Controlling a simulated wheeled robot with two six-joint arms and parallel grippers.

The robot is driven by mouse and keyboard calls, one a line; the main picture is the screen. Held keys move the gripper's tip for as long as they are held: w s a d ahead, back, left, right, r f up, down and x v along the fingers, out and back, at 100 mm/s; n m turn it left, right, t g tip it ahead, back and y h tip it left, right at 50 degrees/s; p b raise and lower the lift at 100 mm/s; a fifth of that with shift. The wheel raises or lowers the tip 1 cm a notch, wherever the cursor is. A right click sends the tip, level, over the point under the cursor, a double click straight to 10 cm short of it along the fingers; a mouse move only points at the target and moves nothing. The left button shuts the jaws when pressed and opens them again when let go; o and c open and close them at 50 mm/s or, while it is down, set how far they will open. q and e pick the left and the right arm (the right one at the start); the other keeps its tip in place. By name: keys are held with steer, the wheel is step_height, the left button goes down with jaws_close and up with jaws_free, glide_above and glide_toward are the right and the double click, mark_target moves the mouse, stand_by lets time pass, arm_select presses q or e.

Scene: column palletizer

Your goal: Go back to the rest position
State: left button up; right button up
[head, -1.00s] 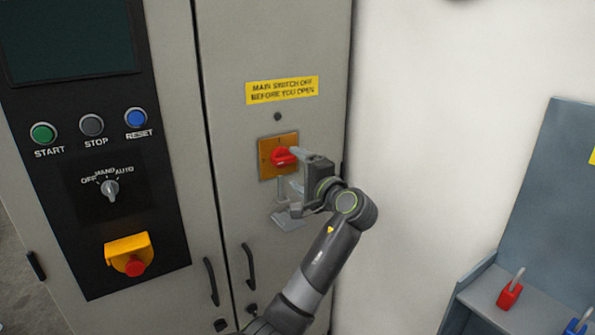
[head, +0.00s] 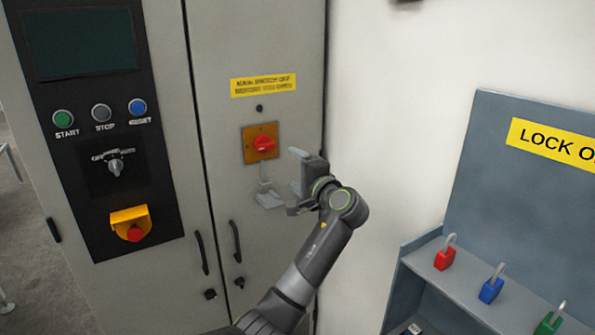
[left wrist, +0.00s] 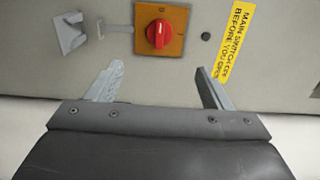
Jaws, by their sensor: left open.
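My left gripper (head: 292,182) is open and empty, in front of the grey cabinet (head: 225,195) just right of the main switch. In the left wrist view its two fingers (left wrist: 160,88) stand wide apart with nothing between them. The red rotary main switch (head: 264,145) on its orange plate (head: 250,132) is uncovered and apart from the fingers. It also shows in the left wrist view (left wrist: 160,33), beyond the fingertips. A grey metal hasp piece (head: 268,199) hangs below the switch plate. My right gripper is not in view.
A control panel (head: 98,185) with buttons is at left. At right, a grey lockout board (head: 500,150) has a shelf with red (head: 445,255), blue (head: 491,287) and green (head: 548,322) padlocks. White wall (head: 395,110) lies between the cabinet and board.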

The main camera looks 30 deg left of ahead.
arm_select(q)
steer(key=shift+a, duration=0.15)
steer(key=s+d+f+m+h, duration=0.15)
steer(key=f+h, duration=0.25)
steer(key=f, duration=1.6)
steer(key=s+f+m+h, duration=0.2)
steer(key=f+h, duration=0.2)
steer(key=f, duration=1.6)
steer(key=s+d+f+n+g+h, duration=0.1)
steer(key=s+f+h, duration=0.1)
steer(key=s+f, duration=0.7)
steer(key=s+d+f+n+g+h, duration=0.1)
steer(key=s+d+f+g+h, duration=0.1)
steer(key=s+f, duration=0.65)
steer(key=s+d+f+n+g+h, duration=0.1)
steer(key=s+f, duration=0.4)
steer(key=s, duration=0.7)
steer(key=s+d+f+n+g+h, duration=0.1)
steer(key=s+d+f+n, duration=0.2)
steer(key=s+f, duration=0.3)
steer(key=s+d+f+n+g+h+b, duration=0.1)
steer(key=s+f+n, duration=0.2)
steer(key=s, duration=1.4)
step_height(320, 180, down, 3)
steer(key=shift+s+d+f, duration=0.1)
steer(key=shift+s+d, duration=0.2)
steer(key=shift+d, duration=0.1)
